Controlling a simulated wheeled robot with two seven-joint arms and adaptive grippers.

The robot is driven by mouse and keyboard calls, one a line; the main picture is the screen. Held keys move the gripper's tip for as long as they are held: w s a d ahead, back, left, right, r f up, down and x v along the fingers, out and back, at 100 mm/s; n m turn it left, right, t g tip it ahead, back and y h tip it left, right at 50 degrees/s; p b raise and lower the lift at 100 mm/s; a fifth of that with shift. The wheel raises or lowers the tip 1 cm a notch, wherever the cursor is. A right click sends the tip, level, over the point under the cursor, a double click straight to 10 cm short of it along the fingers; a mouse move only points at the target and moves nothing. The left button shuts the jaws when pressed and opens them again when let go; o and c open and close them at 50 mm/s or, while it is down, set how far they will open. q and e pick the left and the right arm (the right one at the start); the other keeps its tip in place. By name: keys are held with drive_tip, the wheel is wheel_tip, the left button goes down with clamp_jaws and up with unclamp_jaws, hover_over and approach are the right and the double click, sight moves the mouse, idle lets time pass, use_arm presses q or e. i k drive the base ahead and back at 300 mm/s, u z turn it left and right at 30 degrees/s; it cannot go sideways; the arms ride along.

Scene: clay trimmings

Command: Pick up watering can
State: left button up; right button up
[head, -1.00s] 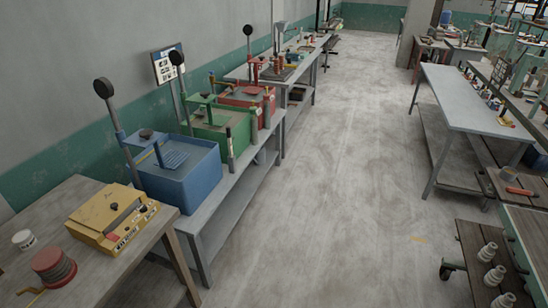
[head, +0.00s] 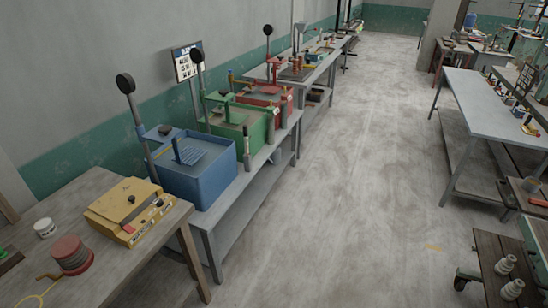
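I cannot make out a watering can in the head view. Neither of my grippers shows in it.
A wooden table (head: 95,270) at the front left bears a yellow box (head: 128,206), a red spool (head: 70,255) and a white pot (head: 45,228). Blue (head: 196,172), green (head: 237,138) and red machines stand along the left wall. A grey table (head: 490,105) is at right. The floor (head: 350,170) between is clear.

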sight(275, 159)
drive_tip(key=z, duration=0.65)
drive_tip(key=i, duration=2.05)
drive_tip(key=z, duration=0.3)
drive_tip(key=i, duration=1.9)
drive_tip(key=u, duration=1.1)
drive_tip(key=i, duration=1.25)
drive_tip(key=u, duration=1.2)
drive_tip(key=i, duration=0.35)
drive_tip(key=u, duration=0.2)
